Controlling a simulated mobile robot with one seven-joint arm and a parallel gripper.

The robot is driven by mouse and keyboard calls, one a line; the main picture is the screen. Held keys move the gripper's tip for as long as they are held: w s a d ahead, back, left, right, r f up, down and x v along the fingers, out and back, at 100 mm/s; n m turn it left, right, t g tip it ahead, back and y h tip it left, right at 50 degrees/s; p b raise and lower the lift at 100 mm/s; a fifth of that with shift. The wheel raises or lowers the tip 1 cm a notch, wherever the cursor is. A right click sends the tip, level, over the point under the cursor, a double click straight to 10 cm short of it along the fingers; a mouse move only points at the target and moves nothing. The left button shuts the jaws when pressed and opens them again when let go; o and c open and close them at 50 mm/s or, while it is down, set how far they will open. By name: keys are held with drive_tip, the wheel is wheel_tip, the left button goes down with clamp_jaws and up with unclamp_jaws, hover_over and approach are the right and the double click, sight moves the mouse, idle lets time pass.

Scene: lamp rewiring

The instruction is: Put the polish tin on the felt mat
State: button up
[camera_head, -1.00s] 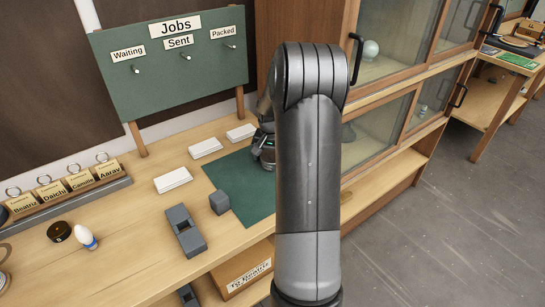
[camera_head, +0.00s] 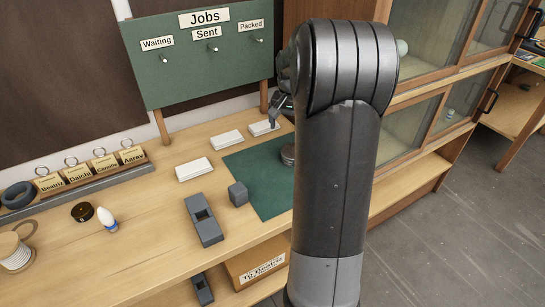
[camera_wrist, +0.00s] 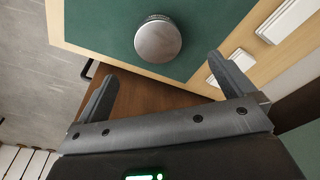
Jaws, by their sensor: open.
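The polish tin, a round grey metallic tin (camera_head: 288,155), rests on the green felt mat (camera_head: 258,175), near the mat's right side as the head view shows it. My arm hides part of it there. The wrist view shows the whole top of the tin (camera_wrist: 158,40), with the felt mat (camera_wrist: 100,25) around it. My gripper (camera_wrist: 163,75) is open and empty, its two fingers spread apart and clear of the tin. In the head view my gripper (camera_head: 278,106) is partly hidden behind my arm, above the mat's far edge.
A grey block (camera_head: 238,194) sits at the mat's left edge, beside a grey plane-like tool (camera_head: 204,220). Several white blocks (camera_head: 194,169) lie behind the mat. A small dark round item (camera_head: 83,212) stands farther left. A green job board (camera_head: 200,60) rises behind; a glass cabinet is at right.

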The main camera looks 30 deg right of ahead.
drive_tip(key=s+a+r+n+t, duration=0.1)
drive_tip(key=s+a+r+n, duration=0.1)
drive_tip(key=s+a+r, duration=0.45)
drive_tip(key=s+a+r+n+t, duration=0.1)
drive_tip(key=s+a+r+n, duration=0.15)
drive_tip(key=a, duration=0.75)
drive_tip(key=s+a+n+t, duration=0.1)
drive_tip(key=s+a+n, duration=0.1)
drive_tip(key=s+a, duration=0.3)
drive_tip(key=s+a+n+t+y, duration=0.1)
drive_tip(key=s+a+n, duration=0.2)
drive_tip(key=s+a, duration=0.3)
drive_tip(key=s, duration=0.5)
drive_tip(key=shift+s+t, duration=0.3)
drive_tip(key=shift+s, duration=0.05)
